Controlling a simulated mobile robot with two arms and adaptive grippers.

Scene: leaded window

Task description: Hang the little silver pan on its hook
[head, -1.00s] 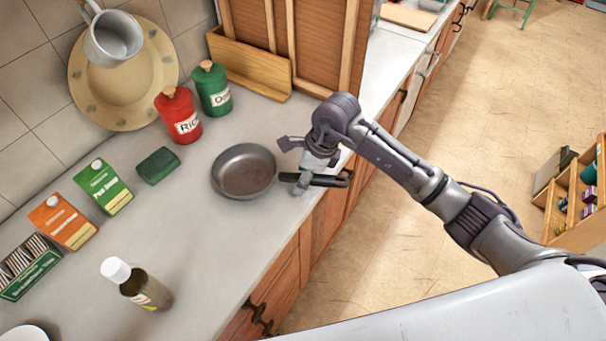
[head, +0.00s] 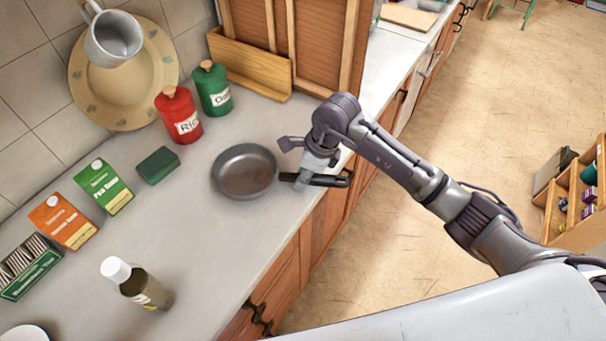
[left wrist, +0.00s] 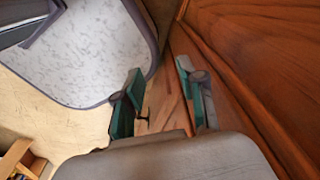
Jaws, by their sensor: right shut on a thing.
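The little silver-grey pan (head: 244,172) sits upright on or just over the pale counter, its dark handle pointing right past the counter's front edge. My right gripper (head: 304,180) is shut on the pan's handle, close to the pan body. The arm partly hides the grip. My left gripper (left wrist: 160,100) shows only in the left wrist view, its two green-padded fingers apart with nothing between them. I cannot make out the pan's hook in these views.
Red (head: 179,116) and green (head: 213,88) canisters stand behind the pan. A green block (head: 158,166), cartons (head: 104,187) and a white-capped bottle (head: 135,284) stand to the left. Counter around the pan is clear.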

